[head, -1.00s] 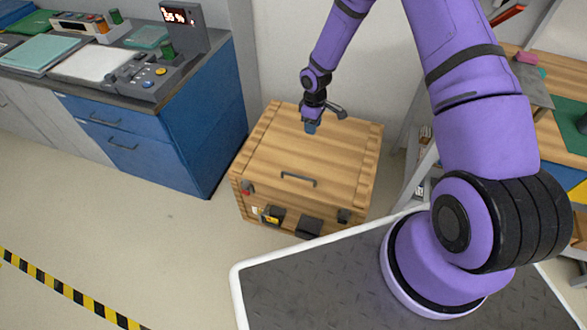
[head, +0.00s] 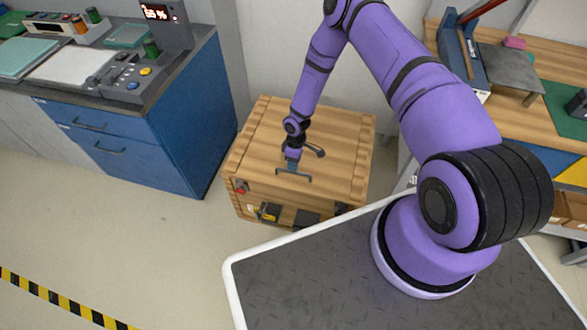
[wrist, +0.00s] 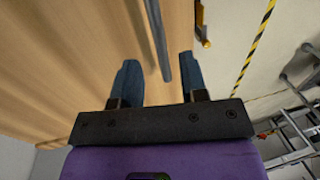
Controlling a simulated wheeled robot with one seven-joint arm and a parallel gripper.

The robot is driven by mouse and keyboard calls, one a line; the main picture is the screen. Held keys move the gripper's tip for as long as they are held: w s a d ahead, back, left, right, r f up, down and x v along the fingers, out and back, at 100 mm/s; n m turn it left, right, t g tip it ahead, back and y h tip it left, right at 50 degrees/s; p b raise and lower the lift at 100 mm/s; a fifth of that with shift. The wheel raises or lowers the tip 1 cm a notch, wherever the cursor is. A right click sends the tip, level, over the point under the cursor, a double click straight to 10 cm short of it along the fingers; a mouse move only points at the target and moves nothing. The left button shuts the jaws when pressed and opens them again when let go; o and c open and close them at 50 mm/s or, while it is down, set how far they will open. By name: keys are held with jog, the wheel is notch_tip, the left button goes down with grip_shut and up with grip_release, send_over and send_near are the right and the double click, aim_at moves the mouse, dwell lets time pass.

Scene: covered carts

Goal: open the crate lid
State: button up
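The wooden crate (head: 340,165) stands on the floor against the wall, its flat plank lid (head: 335,135) down. A dark bar handle (head: 296,175) sits on the lid near its front edge. My gripper (head: 292,163) is over the lid at this handle, pointing down. In the wrist view, my gripper (wrist: 159,70) has its two blue-grey fingers apart, and the handle (wrist: 158,40) runs between them with gaps on both sides. The wrist view also shows the lid's wood (wrist: 70,60). I cannot tell how deep the fingers reach around the bar.
A blue cabinet (head: 165,125) with a control panel on top stands left of the crate. Dark latches (head: 268,212) and a red button (head: 241,187) are on the crate's front. A workbench (head: 550,65) is at the right. The floor at the left is free up to a yellow-black stripe (head: 60,300).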

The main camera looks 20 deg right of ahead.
jog(key=shift+s+a+f, duration=0.1)
jog(key=shift+s+f, duration=0.05)
jog(key=shift+f, duration=0.8)
jog(key=shift+s+a+f, duration=0.1)
jog(key=shift+f, duration=0.85)
grip_shut()
